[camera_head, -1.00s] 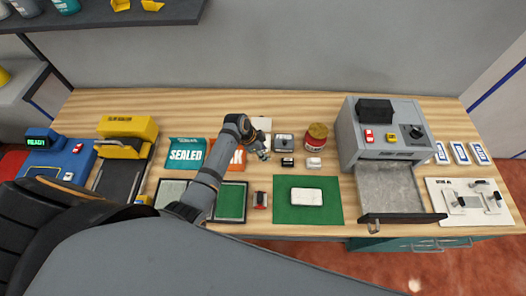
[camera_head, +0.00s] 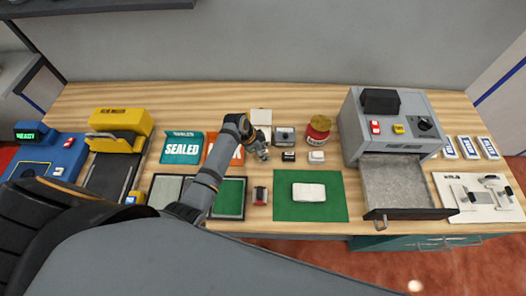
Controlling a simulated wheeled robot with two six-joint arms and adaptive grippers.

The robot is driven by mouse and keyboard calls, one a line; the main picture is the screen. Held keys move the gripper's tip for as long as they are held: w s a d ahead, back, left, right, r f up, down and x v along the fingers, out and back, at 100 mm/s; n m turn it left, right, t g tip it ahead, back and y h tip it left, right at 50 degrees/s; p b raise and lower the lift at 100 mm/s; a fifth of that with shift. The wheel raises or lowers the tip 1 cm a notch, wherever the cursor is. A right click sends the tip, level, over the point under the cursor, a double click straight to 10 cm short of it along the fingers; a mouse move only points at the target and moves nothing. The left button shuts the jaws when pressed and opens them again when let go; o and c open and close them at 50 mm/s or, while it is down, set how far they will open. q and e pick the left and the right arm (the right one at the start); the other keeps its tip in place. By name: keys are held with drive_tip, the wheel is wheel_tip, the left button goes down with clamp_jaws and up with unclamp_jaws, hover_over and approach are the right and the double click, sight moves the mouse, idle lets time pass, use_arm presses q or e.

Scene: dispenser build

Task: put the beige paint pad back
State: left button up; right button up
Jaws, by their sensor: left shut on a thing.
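My left gripper (camera_head: 262,153) reaches in over the middle of the table, just in front of the cream square (camera_head: 261,116) and left of the small black-topped block (camera_head: 288,156). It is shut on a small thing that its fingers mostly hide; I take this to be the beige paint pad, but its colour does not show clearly. A small white-topped block (camera_head: 316,156) stands in front of the red can (camera_head: 318,128). My right gripper is not in view.
A grey box (camera_head: 284,136) stands close right of my gripper. The orange folder (camera_head: 212,158) lies partly under my arm, beside the teal SEALED folder (camera_head: 182,148). A white slab lies on the green mat. The grey machine (camera_head: 352,130) has its drawer (camera_head: 395,185) out at right.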

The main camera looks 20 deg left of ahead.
use_arm(q)
drive_tip(key=shift+f, duration=0.5)
drive_tip(key=o, duration=1.1)
drive_tip(key=shift+o, duration=0.5)
drive_tip(key=o, duration=0.6)
drive_tip(key=shift+r, duration=0.1)
wheel_tip(320, 180, up, 8)
drive_tip(key=p, duration=0.8)
